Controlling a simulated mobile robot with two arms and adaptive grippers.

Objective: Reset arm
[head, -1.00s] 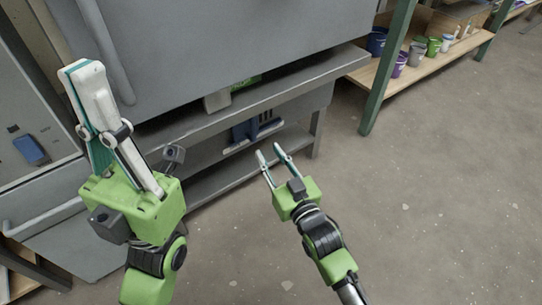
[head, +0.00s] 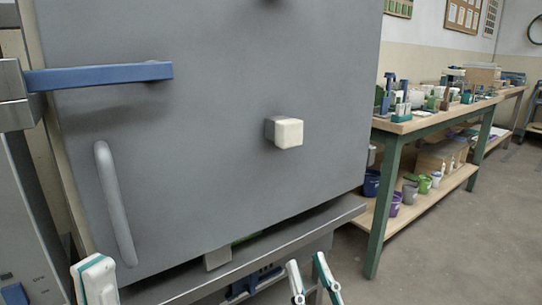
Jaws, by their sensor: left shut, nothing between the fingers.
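My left gripper (head: 97,279) shows only its white and teal fingers at the bottom left edge, close together with nothing between them. It is in front of the lower part of a big grey cabinet. My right gripper (head: 306,272) shows at the bottom centre, its two white and teal fingertips apart with an empty gap between them. The rest of both arms is below the picture.
The grey cabinet (head: 210,150) fills the left, with a grey handle (head: 116,205), a blue bar (head: 100,76) and a pale square knob (head: 287,133). A workbench (head: 400,127) with tools stands right, several buckets (head: 395,203) on its lower shelf. Floor (head: 450,265) at right is clear.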

